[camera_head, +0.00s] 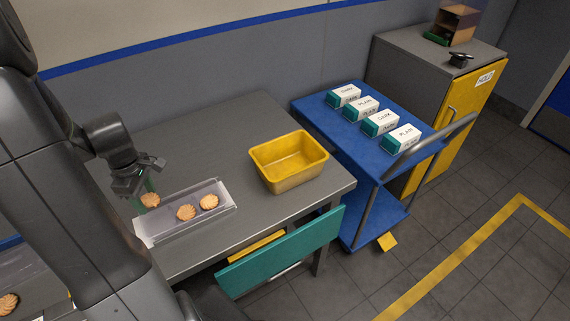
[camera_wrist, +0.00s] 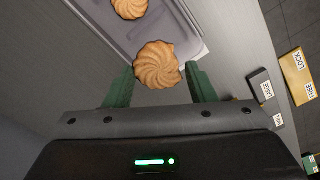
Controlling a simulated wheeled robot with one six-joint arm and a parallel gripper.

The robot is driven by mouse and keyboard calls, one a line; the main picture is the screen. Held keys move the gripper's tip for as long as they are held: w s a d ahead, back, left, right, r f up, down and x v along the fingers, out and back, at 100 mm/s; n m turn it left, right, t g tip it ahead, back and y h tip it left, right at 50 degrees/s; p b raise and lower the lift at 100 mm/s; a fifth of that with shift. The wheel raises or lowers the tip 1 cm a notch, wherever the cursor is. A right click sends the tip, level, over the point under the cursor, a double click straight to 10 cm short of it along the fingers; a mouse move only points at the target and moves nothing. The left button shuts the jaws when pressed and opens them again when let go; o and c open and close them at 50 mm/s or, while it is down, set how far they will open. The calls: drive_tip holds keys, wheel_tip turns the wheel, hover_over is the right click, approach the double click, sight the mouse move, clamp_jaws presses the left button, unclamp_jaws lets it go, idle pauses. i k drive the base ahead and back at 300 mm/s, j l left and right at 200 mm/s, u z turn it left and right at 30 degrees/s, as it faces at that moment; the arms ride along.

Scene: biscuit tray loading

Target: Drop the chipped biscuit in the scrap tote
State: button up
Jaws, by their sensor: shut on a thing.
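My gripper (camera_head: 147,188) is shut on a round swirled biscuit (camera_head: 150,200), beside the left part of the pale tray (camera_head: 222,188). In the wrist view this biscuit (camera_wrist: 157,65) sits between the two green fingers of my gripper (camera_wrist: 160,82). I cannot make out a chip on its edge. Two more biscuits, a left one (camera_head: 186,212) and a right one (camera_head: 209,201), lie in the tray. One of them also shows in the wrist view (camera_wrist: 130,8). An empty yellow tote (camera_head: 288,182) stands on the grey table to the right of the tray.
The grey table (camera_head: 215,140) is clear behind the tray. A blue cart (camera_head: 345,122) with several boxes stands right of the table, before a grey cabinet (camera_head: 400,60) with a yellow door. Another biscuit (camera_head: 8,303) lies at the lower left.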

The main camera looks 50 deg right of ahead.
sight(292, 169)
drive_tip(key=k+l+u, duration=0.1)
drive_tip(key=l, duration=0.3)
drive_tip(key=k+l+u, duration=0.1)
drive_tip(key=l, duration=0.3)
drive_tip(key=k+l+u, duration=0.1)
drive_tip(key=l, duration=0.3)
drive_tip(key=k+l+u, duration=0.1)
drive_tip(key=l, duration=0.3)
drive_tip(key=k+l+u, duration=0.1)
drive_tip(key=k+l, duration=0.15)
drive_tip(key=l, duration=0.1)
